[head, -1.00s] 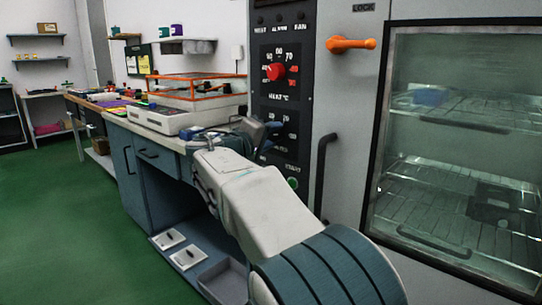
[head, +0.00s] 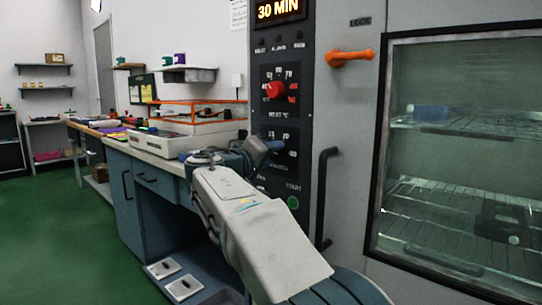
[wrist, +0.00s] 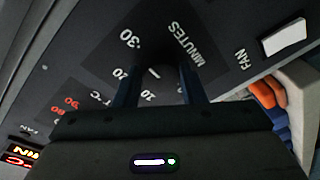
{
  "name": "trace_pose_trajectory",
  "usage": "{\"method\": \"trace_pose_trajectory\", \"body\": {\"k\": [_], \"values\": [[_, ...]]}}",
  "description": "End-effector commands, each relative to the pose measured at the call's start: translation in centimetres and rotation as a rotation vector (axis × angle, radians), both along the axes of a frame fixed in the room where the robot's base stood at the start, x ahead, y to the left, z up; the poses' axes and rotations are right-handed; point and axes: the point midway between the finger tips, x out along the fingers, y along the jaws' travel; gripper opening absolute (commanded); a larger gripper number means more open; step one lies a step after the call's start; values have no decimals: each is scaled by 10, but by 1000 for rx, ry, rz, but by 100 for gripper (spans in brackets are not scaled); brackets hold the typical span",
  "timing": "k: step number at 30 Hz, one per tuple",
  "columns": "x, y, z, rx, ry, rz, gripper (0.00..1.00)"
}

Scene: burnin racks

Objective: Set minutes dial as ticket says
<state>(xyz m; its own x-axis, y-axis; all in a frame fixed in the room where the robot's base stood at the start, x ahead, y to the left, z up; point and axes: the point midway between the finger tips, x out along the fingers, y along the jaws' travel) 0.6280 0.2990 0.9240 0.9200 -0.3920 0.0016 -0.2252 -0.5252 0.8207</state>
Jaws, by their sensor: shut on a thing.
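The minutes dial (wrist: 158,78) is a dark knob with a short white line, between the two fingers of my gripper (wrist: 160,92) in the wrist view. The word MINUTES and numbers including 30 and 20 are printed around it. My gripper (head: 262,150) is shut on the dial, at the lower dial panel (head: 290,143) in the head view, where it hides most of the dial. The display (head: 278,9) above reads 30 MIN in orange. No ticket text is readable.
The red heat dial (head: 275,90) sits just above my gripper. A green start button (head: 293,202) is below, and a dark vertical handle (head: 325,195) stands to the right. An orange lock handle (head: 350,57) is beside the glass oven door (head: 460,150). A bench (head: 150,158) runs left.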

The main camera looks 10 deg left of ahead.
Motion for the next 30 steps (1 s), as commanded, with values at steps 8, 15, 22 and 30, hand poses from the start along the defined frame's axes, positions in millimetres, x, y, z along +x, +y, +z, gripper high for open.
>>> {"method": "trace_pose_trajectory", "body": {"k": [8, 15, 22, 30], "values": [[0, 0, -1, 1, 1, 0, 59], [-9, 4, 1, -1, 1, 2, 59], [-52, 24, 2, 0, 3, 7, 59], [-105, 45, 1, 0, 2, 5, 59]]}}
